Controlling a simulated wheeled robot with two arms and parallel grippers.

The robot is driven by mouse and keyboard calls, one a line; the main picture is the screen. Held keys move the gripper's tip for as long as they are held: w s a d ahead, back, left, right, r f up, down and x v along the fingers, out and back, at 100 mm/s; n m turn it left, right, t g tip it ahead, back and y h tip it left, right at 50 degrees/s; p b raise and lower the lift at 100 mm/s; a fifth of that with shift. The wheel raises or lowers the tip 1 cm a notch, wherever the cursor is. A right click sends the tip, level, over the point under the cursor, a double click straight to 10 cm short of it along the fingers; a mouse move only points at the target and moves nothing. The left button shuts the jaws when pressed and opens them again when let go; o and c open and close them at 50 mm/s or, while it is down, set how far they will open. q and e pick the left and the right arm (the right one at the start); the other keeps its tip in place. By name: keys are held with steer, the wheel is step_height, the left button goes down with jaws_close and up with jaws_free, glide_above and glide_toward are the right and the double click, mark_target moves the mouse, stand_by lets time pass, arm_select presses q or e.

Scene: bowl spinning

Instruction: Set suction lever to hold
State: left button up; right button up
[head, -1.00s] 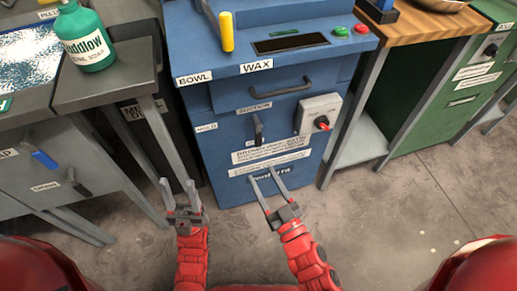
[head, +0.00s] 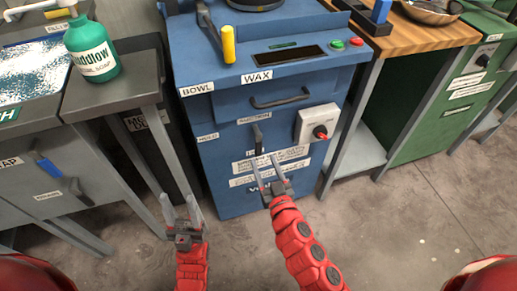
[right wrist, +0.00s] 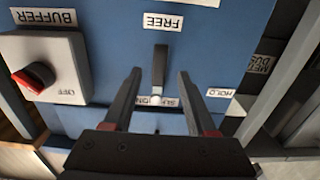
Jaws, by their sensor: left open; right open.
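The suction lever (head: 257,135) is a dark grey handle on the blue cabinet front, below the SUCTION label (head: 254,117). In the upside-down right wrist view the lever (right wrist: 159,65) points toward the FREE label (right wrist: 163,22). The HOLD label (right wrist: 221,93) is off to its side, and shows left of the lever in the head view (head: 207,137). My right gripper (head: 263,160) is open just below the lever; in the right wrist view its fingers (right wrist: 159,73) appear on either side of it, no contact visible. My left gripper (head: 177,198) is open and empty, low at the left.
A grey box with a red knob (head: 320,132) sits right of the lever. A drawer handle (head: 280,99) is above it. A yellow-handled lever (head: 228,44) stands on the cabinet top. A grey table (head: 112,92) with a green bottle (head: 91,50) is at left.

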mark_target(259, 151)
steer(key=x, duration=0.6)
steer(key=shift+c, duration=0.3)
jaws_close()
stand_by(1.1)
